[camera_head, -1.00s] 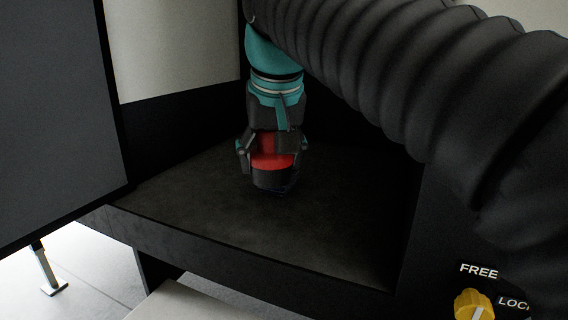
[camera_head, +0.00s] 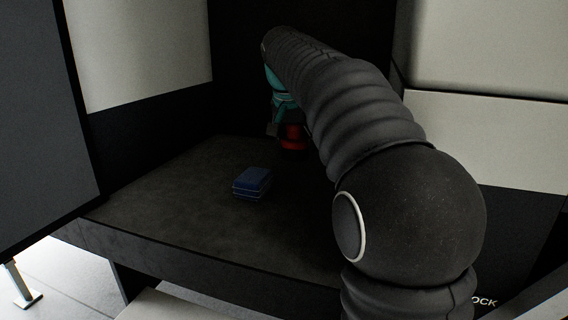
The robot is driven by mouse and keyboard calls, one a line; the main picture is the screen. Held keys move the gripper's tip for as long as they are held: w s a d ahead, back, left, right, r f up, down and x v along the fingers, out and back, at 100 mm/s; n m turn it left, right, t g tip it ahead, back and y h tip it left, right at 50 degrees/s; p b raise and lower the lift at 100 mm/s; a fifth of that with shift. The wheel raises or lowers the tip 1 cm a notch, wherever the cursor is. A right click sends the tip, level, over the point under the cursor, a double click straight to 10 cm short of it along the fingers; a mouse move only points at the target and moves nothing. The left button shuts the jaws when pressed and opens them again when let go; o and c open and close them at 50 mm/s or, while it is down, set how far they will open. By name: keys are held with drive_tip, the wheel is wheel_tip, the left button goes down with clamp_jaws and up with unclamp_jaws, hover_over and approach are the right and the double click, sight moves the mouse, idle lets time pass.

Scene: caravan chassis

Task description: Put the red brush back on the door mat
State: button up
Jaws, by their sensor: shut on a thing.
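The red brush (camera_head: 292,136) is at the far part of the dark floor surface, partly hidden by my arm. My gripper (camera_head: 288,132) is shut on it, with the teal wrist above. I cannot tell whether the brush touches the surface below it. The dark brown-grey surface (camera_head: 180,200) fills the recess; whether this is the door mat I cannot tell.
A small blue block-like object (camera_head: 252,184) lies on the surface in front of and left of my gripper. A dark door panel (camera_head: 40,120) stands at the left. Walls close the recess at the back. The surface's left part is clear.

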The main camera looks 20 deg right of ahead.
drive_tip(key=w+f, duration=0.1)
drive_tip(key=w+a+f, duration=0.1)
drive_tip(key=w, duration=0.1)
drive_tip(key=w+f, duration=0.1)
drive_tip(key=w, duration=0.1)
drive_tip(key=shift+a+f, duration=0.15)
drive_tip(key=shift+a, duration=0.25)
drive_tip(key=shift+f, duration=2)
drive_tip(key=shift+f, duration=0.15)
drive_tip(key=o, duration=1.2)
drive_tip(key=shift+r, duration=0.2)
drive_tip(key=v, duration=1.2)
drive_tip(key=shift+w, duration=0.15)
